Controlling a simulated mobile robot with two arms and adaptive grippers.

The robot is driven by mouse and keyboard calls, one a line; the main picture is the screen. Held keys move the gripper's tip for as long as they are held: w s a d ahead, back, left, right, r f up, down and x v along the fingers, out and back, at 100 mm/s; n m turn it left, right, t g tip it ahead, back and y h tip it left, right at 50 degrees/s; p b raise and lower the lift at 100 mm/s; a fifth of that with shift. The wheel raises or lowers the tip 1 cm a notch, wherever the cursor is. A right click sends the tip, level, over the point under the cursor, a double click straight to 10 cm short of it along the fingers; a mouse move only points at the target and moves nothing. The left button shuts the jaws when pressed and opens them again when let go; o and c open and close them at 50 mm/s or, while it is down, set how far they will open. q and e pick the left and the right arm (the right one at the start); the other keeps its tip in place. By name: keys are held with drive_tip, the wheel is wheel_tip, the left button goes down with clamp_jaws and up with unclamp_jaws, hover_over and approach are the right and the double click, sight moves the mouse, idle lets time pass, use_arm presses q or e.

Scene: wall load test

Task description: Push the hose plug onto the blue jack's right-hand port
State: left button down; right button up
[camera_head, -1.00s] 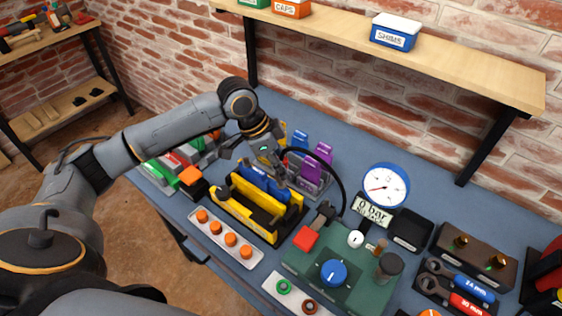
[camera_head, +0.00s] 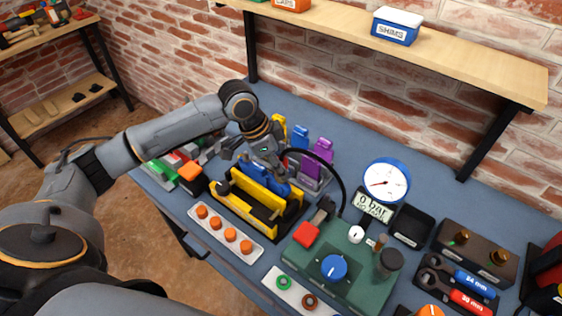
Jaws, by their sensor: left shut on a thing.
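The blue jack (camera_head: 256,178) lies in a yellow and black cradle (camera_head: 243,219) near the middle of the bench. My left gripper (camera_head: 272,164) is directly above and behind the jack, pointing down, and is shut on the end of the black hose. The hose (camera_head: 338,180) arcs right from the gripper and down to the green pump unit (camera_head: 318,266). The plug itself is mostly hidden by the fingers. The jack's right-hand port is hidden, so I cannot tell whether the plug touches it. My right gripper is not in view.
A gauge (camera_head: 386,182) and a display reading 0 bar (camera_head: 373,208) stand right of the hose. Purple (camera_head: 315,163) and other coloured blocks stand close behind the gripper. A tray of orange caps (camera_head: 225,238) lies in front. A wooden shelf (camera_head: 460,69) overhangs the back.

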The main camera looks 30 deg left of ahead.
sight(281, 160)
use_arm(q)
drive_tip(key=shift+f, duration=0.2)
drive_tip(key=c, duration=0.9)
unclamp_jaws()
drive_tip(key=o, duration=0.3)
drive_tip(key=shift+r, duration=0.1)
wheel_tip(281, 160, up, 8)
drive_tip(key=p, duration=0.9)
